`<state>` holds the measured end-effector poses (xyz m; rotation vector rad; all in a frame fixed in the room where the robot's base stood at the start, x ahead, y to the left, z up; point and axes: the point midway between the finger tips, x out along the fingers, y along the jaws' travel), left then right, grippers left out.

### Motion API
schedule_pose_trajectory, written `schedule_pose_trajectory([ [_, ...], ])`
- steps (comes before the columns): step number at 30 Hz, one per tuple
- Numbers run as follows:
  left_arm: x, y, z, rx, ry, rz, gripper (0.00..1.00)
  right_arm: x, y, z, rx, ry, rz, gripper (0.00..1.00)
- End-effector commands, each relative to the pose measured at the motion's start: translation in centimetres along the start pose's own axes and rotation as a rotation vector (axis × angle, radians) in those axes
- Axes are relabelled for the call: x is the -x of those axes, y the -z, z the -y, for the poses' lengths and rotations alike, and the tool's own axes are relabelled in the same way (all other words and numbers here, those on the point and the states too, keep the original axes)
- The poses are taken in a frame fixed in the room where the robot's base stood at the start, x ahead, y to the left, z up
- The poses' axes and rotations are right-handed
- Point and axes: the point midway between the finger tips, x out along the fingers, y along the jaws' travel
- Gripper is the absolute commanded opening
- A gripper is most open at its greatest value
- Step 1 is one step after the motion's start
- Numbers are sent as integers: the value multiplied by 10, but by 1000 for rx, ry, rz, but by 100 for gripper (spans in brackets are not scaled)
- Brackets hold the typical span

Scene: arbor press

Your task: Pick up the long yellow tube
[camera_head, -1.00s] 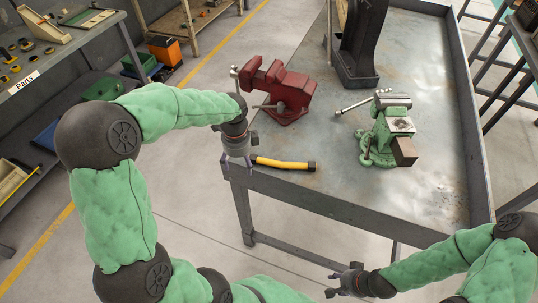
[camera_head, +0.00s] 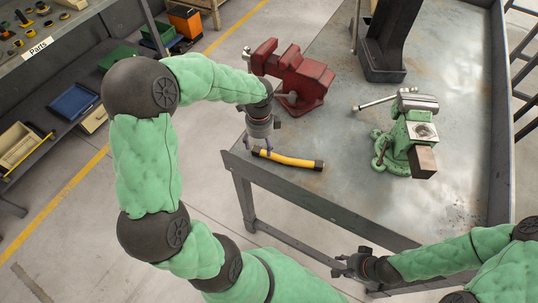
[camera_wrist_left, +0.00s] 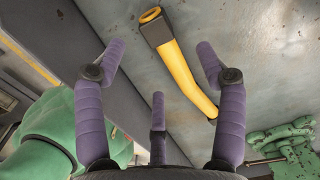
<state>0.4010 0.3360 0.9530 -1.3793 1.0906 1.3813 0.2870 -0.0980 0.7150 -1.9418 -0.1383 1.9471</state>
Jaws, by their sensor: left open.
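The long yellow tube (camera_head: 288,159) has dark ends and lies near the front left corner of the grey metal table. My left gripper (camera_head: 258,147) is open and points down at the tube's left end. In the left wrist view the tube (camera_wrist_left: 185,75) runs diagonally beyond and between the purple fingers of my left gripper (camera_wrist_left: 160,48), closer to the right finger. No finger is closed on it; whether any touches it I cannot tell. My right gripper (camera_head: 344,264) looks open and empty, off the table's front edge at the lower right.
A red vise (camera_head: 297,78) stands just behind the tube. A green vise (camera_head: 408,140) with a metal handle stands to the right, and a dark press base (camera_head: 383,65) at the back. The table (camera_head: 350,175) is bare between the tube and the green vise. A parts shelf is at left.

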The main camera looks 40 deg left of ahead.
Motion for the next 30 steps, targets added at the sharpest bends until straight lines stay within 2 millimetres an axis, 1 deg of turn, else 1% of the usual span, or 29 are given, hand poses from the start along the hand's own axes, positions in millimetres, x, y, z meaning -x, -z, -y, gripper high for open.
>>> schedule_pose_trajectory([
  [5,-9,-1,0,1,0,0,71,-3,0,-1,0,0,-1,40],
  [8,-21,-3,-1,1,-2,0,71,-8,1,-3,0,0,-1,40],
  [12,-43,-4,-2,-1,-3,0,71,-16,1,-6,0,0,-1,40],
  [15,-52,-4,-1,-1,0,0,71,-19,1,-7,0,0,-1,40],
  [22,-53,-4,0,0,1,0,71,-18,1,-6,0,0,-1,40],
  [23,-53,-4,0,0,1,0,68,-18,1,-6,0,0,-1,40],
  [24,-53,-4,0,0,1,0,57,-18,1,-6,0,0,-1,40],
  [26,-53,-4,0,0,1,0,40,-18,1,-6,0,0,-1,40],
  [27,-53,-4,-1,0,1,0,29,-18,1,-6,0,0,-1,40],
  [29,-53,-4,-1,0,1,0,12,-18,1,-6,0,0,-1,40],
  [30,-53,-4,-1,0,1,0,1,-18,1,-6,0,0,-1,40],
])
